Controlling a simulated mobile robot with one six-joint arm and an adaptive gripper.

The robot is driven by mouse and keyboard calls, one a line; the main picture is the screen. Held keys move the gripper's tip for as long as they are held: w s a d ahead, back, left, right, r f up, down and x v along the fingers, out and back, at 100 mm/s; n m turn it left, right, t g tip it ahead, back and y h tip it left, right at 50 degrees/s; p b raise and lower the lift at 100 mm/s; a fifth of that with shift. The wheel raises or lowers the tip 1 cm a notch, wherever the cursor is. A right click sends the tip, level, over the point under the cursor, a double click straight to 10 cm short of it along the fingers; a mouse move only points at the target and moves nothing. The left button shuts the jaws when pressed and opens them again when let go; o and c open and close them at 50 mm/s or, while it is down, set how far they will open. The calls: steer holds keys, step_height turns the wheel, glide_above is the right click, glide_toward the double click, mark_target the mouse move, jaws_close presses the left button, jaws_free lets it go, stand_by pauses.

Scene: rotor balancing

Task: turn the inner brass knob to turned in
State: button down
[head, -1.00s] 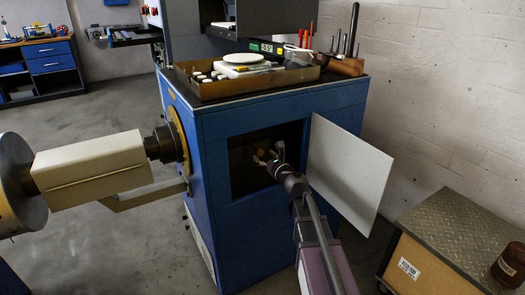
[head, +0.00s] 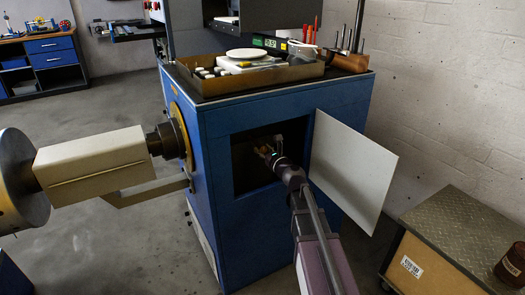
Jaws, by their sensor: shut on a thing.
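The blue cabinet (head: 282,220) has a dark square opening (head: 245,172) in its front, with its pale door (head: 352,175) swung open to the right. My arm reaches in from the lower right, and my gripper (head: 267,153) is inside the opening. Its fingers are shut around a small brass-coloured knob (head: 264,149), seen only in part between them. The fingers hide most of the knob, and how far it is turned cannot be read. The depth of the recess is in shadow.
The open door stands close to the right of my arm. A tray (head: 222,91) with small parts sits on the cabinet top. A wooden crate (head: 425,265) with a metal top stands at lower right.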

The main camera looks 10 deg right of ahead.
steer(key=shift+a, duration=0.15)
steer(key=shift+n, duration=0.4)
steer(key=n, duration=0.4)
steer(key=shift+s, duration=0.1)
steer(key=n, duration=0.9)
steer(key=shift+n+p, duration=0.3)
steer(key=shift+n, duration=0.1)
steer(key=n, duration=0.4)
steer(key=shift+s+n+h, duration=0.1)
steer(key=shift+n+h, duration=0.2)
steer(key=shift+h, duration=0.1)
